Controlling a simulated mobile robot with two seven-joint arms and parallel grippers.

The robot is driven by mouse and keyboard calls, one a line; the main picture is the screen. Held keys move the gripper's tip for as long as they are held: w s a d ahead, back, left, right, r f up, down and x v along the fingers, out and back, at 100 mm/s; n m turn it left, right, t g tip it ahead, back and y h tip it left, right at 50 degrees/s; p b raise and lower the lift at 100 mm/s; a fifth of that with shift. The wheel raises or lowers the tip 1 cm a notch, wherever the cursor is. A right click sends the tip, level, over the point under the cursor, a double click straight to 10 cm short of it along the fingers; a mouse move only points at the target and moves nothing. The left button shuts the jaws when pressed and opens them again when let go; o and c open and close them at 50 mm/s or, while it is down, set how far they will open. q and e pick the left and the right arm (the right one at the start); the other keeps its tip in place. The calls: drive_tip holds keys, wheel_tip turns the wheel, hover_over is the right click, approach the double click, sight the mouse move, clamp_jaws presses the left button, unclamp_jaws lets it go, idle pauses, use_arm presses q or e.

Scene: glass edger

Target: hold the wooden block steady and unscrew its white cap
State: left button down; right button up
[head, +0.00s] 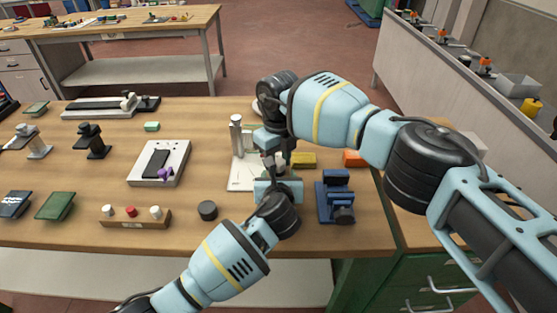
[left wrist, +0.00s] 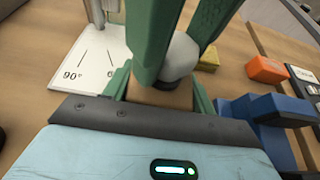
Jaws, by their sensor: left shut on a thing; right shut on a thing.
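The wooden block (left wrist: 160,97) shows in the left wrist view, between the green fingers of my left gripper (left wrist: 160,92), which is shut on it. The white cap (left wrist: 185,52) sits at the block's upper end, with a dark ring below it. The green fingers of my right gripper (left wrist: 182,35) come from above and are shut on the cap from both sides. In the head view my left gripper (head: 278,180) is low over the table and my right gripper (head: 276,160) is just above it. The block and cap are mostly hidden there.
A white angle card (head: 243,173) lies left of the grippers. A blue fixture (head: 335,198), a yellow block (head: 303,160) and an orange block (head: 353,159) are on the right. A black puck (head: 207,210) and a wooden button bar (head: 135,217) stand left.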

drive_tip(key=shift+n, duration=0.4)
drive_tip(key=o, duration=1.1)
drive_tip(key=shift+c, duration=0.2)
drive_tip(key=shift+r, duration=0.1)
drive_tip(key=shift+r, duration=2.2)
drive_tip(key=shift+c, duration=0.4)
drive_tip(key=m, duration=0.1)
drive_tip(key=r+m, duration=0.1)
drive_tip(key=m, duration=0.2)
drive_tip(key=shift+r+m, duration=0.3)
drive_tip(key=shift+r, duration=0.05)
drive_tip(key=m, duration=0.1)
drive_tip(key=r+m, duration=0.1)
drive_tip(key=m, duration=0.2)
drive_tip(key=shift+r, duration=0.35)
